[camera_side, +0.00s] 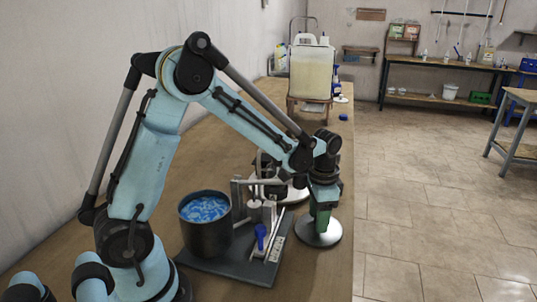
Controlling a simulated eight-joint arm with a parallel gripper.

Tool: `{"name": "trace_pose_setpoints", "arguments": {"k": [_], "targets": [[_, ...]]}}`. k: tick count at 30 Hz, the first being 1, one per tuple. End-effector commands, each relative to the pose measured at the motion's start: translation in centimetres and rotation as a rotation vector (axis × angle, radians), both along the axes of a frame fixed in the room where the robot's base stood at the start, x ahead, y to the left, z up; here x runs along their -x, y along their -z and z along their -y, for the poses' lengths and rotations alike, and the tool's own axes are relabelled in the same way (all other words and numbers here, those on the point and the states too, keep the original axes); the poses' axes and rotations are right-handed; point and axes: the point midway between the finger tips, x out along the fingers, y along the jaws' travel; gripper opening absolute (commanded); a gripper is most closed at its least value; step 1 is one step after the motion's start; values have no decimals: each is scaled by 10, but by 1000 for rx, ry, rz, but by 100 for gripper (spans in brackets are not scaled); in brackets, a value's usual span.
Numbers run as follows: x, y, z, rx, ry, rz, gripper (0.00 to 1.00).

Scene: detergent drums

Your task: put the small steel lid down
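A round steel lid (318,236) is at the right edge of the wooden bench, level, directly under my gripper (323,208). My gripper points down and its end meets the middle of the lid, where a green part shows. The fingers are small and dark here, so I cannot tell whether they are closed on the lid's knob. I also cannot tell whether the lid touches the bench or is just above it. A dark drum (206,232) with blue contents stands open on a dark tray (226,268) to the left.
On the tray, a blue-topped scoop or bottle (261,237) and pale upright pieces stand right of the drum. Another steel round piece (295,196) lies behind, partly hidden by my arm. A large jerrycan (311,72) stands at the far end of the bench (318,292).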

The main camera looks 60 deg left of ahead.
Motion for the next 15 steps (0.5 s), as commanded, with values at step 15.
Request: {"name": "trace_pose_setpoints", "arguments": {"k": [15], "targets": [[0,-20,0,0,0,0,53]]}}
